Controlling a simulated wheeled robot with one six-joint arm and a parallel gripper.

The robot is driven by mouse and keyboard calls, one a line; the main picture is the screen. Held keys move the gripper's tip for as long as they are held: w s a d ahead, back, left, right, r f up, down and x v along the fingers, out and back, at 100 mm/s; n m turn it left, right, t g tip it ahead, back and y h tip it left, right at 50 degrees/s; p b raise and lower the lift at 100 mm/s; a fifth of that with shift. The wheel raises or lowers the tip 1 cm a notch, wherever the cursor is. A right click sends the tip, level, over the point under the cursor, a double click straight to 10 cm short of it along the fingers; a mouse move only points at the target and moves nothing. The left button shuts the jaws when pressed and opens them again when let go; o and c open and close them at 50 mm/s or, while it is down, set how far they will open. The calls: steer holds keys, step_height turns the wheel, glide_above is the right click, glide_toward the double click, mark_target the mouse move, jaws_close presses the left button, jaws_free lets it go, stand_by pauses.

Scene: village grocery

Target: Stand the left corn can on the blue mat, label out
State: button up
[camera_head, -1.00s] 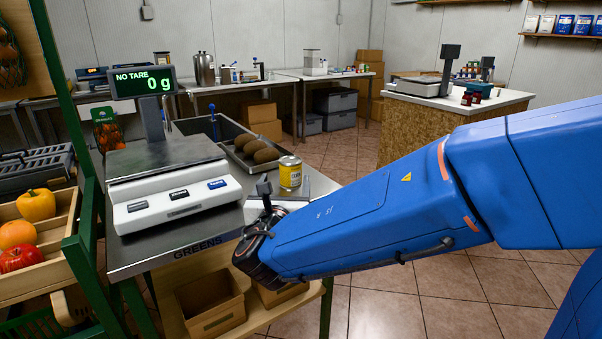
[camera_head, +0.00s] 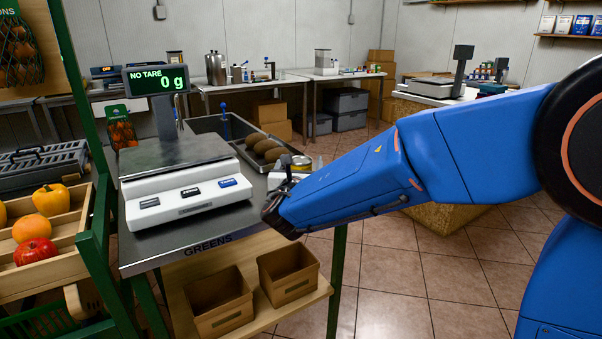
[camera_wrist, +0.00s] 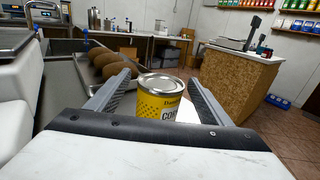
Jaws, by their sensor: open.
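A yellow corn can (camera_wrist: 160,100) with a silver lid stands upright on the steel counter in the wrist view. Its label with dark lettering is partly visible, and its lower part is hidden by my gripper. In the head view only the top of the can (camera_head: 302,161) shows above my blue arm. My gripper (camera_wrist: 161,77) is open, with one finger on each side of the can; I cannot tell whether either finger touches it. In the head view the gripper is mostly hidden by the arm. No second corn can and no blue mat are visible.
A scale (camera_head: 185,195) reading 0 g stands on the steel counter (camera_head: 165,250), left of the can. A tray (camera_head: 218,126) of brown round produce lies behind it. A wood-sided counter (camera_wrist: 238,85) stands farther right. Cardboard bins (camera_head: 220,303) sit on the shelf below.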

mark_target(302, 156)
steer(key=w, duration=0.4)
steer(key=shift+w+d, duration=0.2)
steer(key=shift+c, duration=0.5)
steer(key=c, duration=1.3)
